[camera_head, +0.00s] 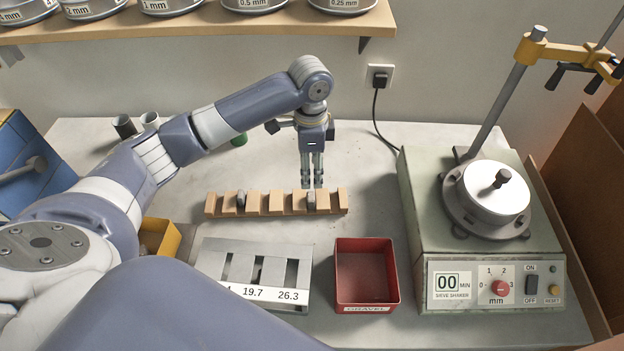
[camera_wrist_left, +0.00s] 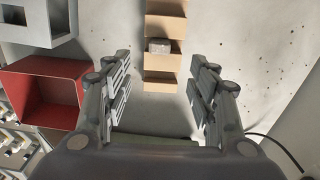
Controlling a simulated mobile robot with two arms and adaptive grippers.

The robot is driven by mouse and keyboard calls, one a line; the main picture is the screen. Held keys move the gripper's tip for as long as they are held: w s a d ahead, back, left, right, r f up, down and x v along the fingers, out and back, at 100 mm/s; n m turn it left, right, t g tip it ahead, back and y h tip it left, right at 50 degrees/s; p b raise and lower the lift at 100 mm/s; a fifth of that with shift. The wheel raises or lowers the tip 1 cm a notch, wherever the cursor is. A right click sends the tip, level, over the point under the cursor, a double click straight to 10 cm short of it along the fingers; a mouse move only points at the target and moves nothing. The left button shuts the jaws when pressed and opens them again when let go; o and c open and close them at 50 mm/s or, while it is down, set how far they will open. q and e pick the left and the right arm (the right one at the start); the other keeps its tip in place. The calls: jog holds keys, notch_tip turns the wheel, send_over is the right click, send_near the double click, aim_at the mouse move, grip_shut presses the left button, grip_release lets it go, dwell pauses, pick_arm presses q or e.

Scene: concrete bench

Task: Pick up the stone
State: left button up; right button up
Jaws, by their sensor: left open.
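A wooden slotted rack (camera_head: 276,204) lies across the bench. A grey stone (camera_head: 311,200) sits in a slot near its right end. A darker stone (camera_head: 241,198) sits in a slot nearer the left end. My left gripper (camera_head: 312,186) points down just above and behind the right-hand stone. In the left wrist view the gripper (camera_wrist_left: 160,58) is open, with nothing between its fingers. A stone (camera_wrist_left: 159,46) in the rack (camera_wrist_left: 164,8) shows ahead, between the fingertip lines. My right gripper is not in view.
A red gravel bin (camera_head: 366,308) and a slotted metal gauge (camera_head: 216,258) stand in front of the rack. A sieve shaker (camera_head: 420,222) with an upright post is at right. A yellow bin (camera_head: 160,238) is at left. Sieves line a shelf (camera_head: 300,22) above.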

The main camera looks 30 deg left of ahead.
pick_arm(q)
send_over(311, 196)
notch_tip(311, 196, down, 5)
jog(key=shift+s+r+p, duration=0.1)
jog(key=shift+r+p, duration=0.1)
jog(key=shift+p, duration=0.2)
notch_tip(311, 196, down, 5)
jog(key=shift+p, duration=0.85)
jog(key=shift+f, duration=0.45)
jog(key=c, duration=0.9)
jog(key=shift+c, duration=1.3)
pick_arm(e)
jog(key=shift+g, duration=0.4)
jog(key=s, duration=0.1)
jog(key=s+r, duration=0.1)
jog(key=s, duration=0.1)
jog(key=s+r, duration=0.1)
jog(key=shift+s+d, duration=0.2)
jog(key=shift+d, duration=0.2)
